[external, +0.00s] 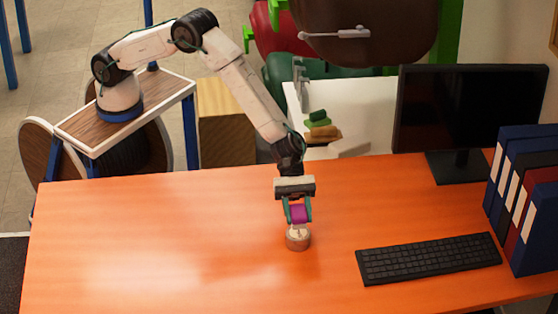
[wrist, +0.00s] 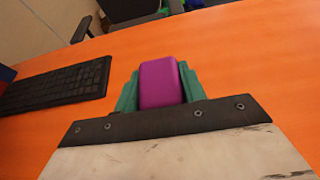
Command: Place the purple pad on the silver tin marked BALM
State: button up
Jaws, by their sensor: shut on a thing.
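The purple pad (external: 298,214) is held between the teal fingers of my gripper (external: 298,217), which points down over the orange table. The pad also shows in the wrist view (wrist: 160,83), with a teal finger on each side. A small round tin (external: 298,241) stands on the table directly below the pad. Its side looks brownish with orange reflections and its top is pale; no marking is readable. The pad is just above the tin's top, and I cannot tell whether they touch. The tin is hidden in the wrist view.
A black keyboard (external: 428,259) lies to the right of the tin on the orange table (external: 150,235). A monitor (external: 468,115) and several binders (external: 535,215) stand farther right. The table's left side is clear.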

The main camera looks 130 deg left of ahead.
aim_at(298, 223)
jog(key=shift+f, duration=1.75)
jog(key=shift+f, duration=0.1)
jog(key=o, duration=1)
jog(key=shift+c, duration=0.2)
